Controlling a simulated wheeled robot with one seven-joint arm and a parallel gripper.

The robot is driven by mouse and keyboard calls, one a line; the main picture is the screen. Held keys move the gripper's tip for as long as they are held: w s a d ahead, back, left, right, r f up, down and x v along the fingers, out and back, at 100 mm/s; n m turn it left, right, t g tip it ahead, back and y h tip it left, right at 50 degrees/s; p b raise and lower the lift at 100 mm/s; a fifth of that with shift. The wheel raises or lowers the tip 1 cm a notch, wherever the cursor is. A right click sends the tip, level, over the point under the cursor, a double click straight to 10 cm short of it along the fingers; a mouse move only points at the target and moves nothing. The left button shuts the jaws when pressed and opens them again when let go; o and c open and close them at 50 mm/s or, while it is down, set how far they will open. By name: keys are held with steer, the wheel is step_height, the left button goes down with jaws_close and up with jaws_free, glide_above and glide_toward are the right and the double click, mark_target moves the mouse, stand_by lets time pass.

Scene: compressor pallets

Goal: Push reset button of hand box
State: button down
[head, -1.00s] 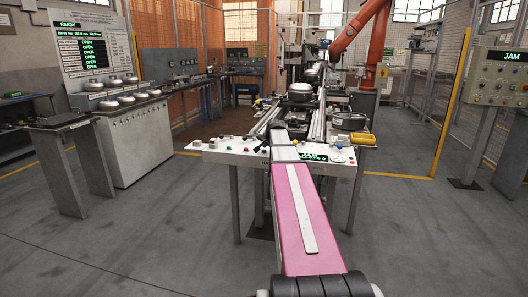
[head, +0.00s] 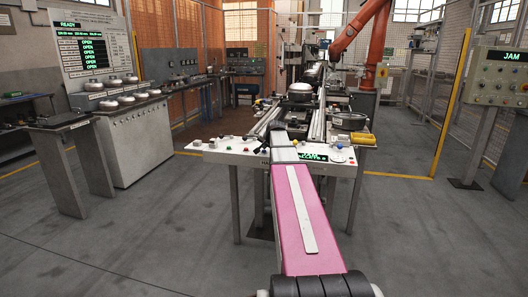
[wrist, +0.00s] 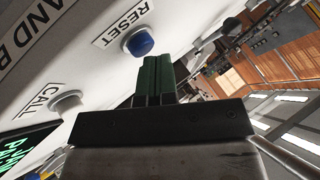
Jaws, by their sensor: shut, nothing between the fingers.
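The reset button (wrist: 138,43) is a round blue cap in a pale ring on the white face of the hand box (wrist: 97,70). The word RESET appears upside down beside it in the wrist view. My gripper (wrist: 157,59) has its dark green fingers shut together and empty. The fingertips are very close to the button, at its lower right edge in the picture. I cannot tell whether they touch it. In the head view, my arm reaches toward the white panel (head: 222,151) and hides part of it; the fingers cannot be made out there.
A conveyor line with a compressor (head: 300,91) stands behind the panel. A control box at right (head: 498,76) reads JAM. A bench with several metal parts stands left. Open floor surrounds my arm.

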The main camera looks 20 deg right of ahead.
steer(key=shift+f, duration=0.2)
steer(key=shift+r, duration=0.1)
stand_by(0.4)
steer(key=shift+r, duration=0.8)
steer(key=shift+r, duration=0.1)
steer(key=shift+r, duration=2.45)
steer(key=shift+a, duration=0.1)
